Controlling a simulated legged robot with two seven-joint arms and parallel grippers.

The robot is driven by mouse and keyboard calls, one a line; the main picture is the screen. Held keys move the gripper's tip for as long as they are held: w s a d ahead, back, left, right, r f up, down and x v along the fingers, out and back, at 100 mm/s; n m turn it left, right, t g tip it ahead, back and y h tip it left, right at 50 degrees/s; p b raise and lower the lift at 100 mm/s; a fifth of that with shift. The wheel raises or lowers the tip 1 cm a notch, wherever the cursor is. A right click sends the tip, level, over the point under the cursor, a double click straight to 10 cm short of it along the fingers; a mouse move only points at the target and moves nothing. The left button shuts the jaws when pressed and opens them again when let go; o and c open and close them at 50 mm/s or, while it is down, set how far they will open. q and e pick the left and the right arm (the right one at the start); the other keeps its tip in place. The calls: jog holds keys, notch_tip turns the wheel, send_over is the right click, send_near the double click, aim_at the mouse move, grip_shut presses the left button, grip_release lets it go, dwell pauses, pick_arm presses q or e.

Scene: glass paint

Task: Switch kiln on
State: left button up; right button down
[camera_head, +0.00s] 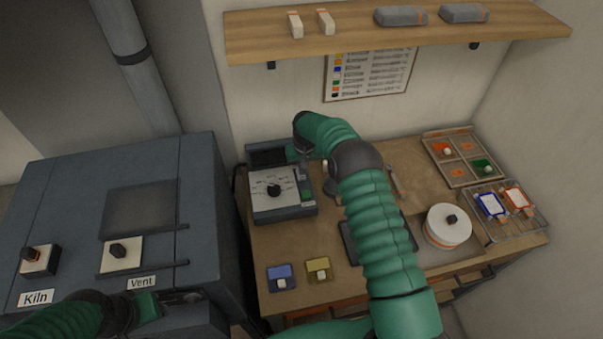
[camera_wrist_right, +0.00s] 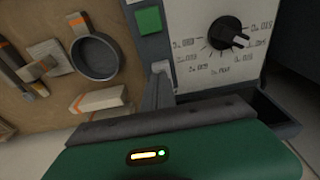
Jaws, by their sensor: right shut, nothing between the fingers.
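The control box (camera_head: 282,212) with a black dial (camera_head: 274,190) and a green button (camera_head: 305,192) stands at the back left of the bench. In the right wrist view the dial (camera_wrist_right: 228,33) sits on a white scale and the green button (camera_wrist_right: 148,20) beside it. My right gripper (camera_head: 304,166) is shut and empty near the box's back right; its fingers (camera_wrist_right: 160,88) show just below the button, apart from it. The dark kiln (camera_head: 60,200) at left has a "Kiln" switch (camera_head: 38,262) and a "Vent" knob (camera_head: 119,251). My left gripper (camera_head: 182,297) is low by the kiln front; its jaws are unclear.
A wooden shelf (camera_head: 400,38) hangs above the bench (camera_head: 262,250). A round white pot (camera_head: 447,228), a sorting tray (camera_head: 462,157) and a wire rack (camera_head: 505,212) stand at right. Blue (camera_head: 281,276) and yellow (camera_head: 320,268) blocks lie in front. A small pan (camera_wrist_right: 96,55) lies near the box.

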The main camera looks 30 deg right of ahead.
pick_arm(q)
jog(key=shift+d, duration=0.2)
pick_arm(e)
jog(key=shift+d, duration=0.1)
pick_arm(q)
jog(key=shift+a+f, duration=0.1)
jog(key=shift+a, duration=0.55)
pick_arm(e)
jog(key=shift+a+r, duration=0.1)
jog(key=shift+a, duration=0.45)
pick_arm(q)
jog(key=shift+d+f+b, duration=0.2)
jog(key=shift+d+b, duration=0.15)
jog(key=shift+d, duration=0.15)
pick_arm(e)
jog(key=shift+d+f, duration=0.45)
pick_arm(q)
jog(key=shift+a+f, duration=0.1)
pick_arm(e)
jog(key=shift+a, duration=0.15)
